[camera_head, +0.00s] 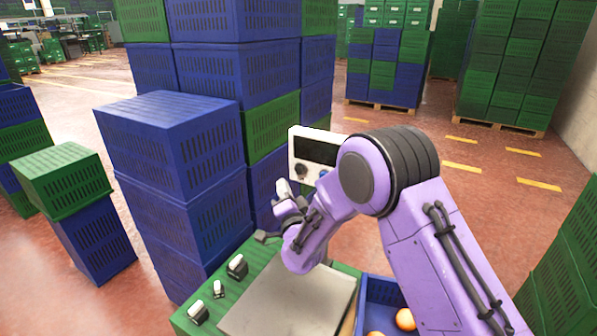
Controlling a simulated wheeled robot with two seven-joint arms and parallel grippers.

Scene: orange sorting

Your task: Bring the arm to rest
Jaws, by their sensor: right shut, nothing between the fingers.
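My right arm, purple with black joints, comes in from the lower right and bends back down at its elbow. Its right gripper (284,190) is shut and empty, raised in front of the blue crates and beside a white box with a dark screen (315,148). Part of the wrist hides the gripper's detail. An orange (405,319) lies in a blue crate (377,290) below the arm, and part of another shows at the bottom edge. My left gripper is not in view.
A grey flat plate (285,298) lies on a green surface (262,262) with small grey clamp-like parts (237,266). Tall stacks of blue crates (165,145) stand close behind and left. Green crates (565,265) stand at the right edge. Open red floor (480,210) lies behind the arm.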

